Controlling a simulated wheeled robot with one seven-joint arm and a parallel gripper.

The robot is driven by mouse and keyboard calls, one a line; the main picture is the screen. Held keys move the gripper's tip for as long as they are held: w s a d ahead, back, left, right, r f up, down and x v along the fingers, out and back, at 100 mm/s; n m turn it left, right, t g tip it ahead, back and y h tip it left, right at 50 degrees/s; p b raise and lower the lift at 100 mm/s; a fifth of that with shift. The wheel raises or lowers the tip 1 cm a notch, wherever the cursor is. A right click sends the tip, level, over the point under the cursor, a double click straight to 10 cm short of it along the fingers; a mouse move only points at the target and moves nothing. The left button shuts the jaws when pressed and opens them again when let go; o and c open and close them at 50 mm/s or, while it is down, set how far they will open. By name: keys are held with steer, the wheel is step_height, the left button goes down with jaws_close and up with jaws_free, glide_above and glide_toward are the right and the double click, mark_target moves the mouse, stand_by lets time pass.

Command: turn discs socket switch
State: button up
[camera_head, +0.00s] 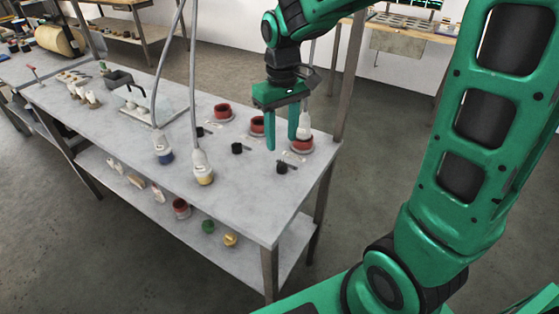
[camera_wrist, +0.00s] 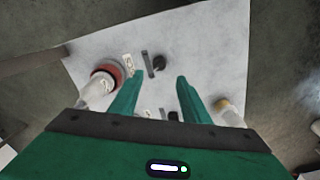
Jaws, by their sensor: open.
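My green gripper (camera_head: 287,143) is open and empty above the right end of the grey bench. Three small black knobs stand in a row: a near one (camera_head: 281,168), a middle one (camera_head: 237,148) and a far one (camera_head: 200,131). Red round sockets stand behind them: a right one (camera_head: 302,144), a middle one (camera_head: 257,124) and a left one (camera_head: 222,112). A white plug (camera_head: 303,127) is at the right socket, partly hidden by a finger. In the wrist view, a black knob (camera_wrist: 159,63) with a dark bar beside it shows ahead between my fingertips (camera_wrist: 160,78).
Corded plugs with a blue end (camera_head: 165,157) and a yellow end (camera_head: 204,178) stand left of the near knob. A bench post (camera_head: 347,70) rises behind the right socket. The bench's front right corner is clear. Several small items lie on the lower shelf (camera_head: 190,222).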

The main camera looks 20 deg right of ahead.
mark_target(282, 163)
step_height(282, 163, down, 9)
steer(key=shift+d+f, duration=0.1)
stand_by(0.3)
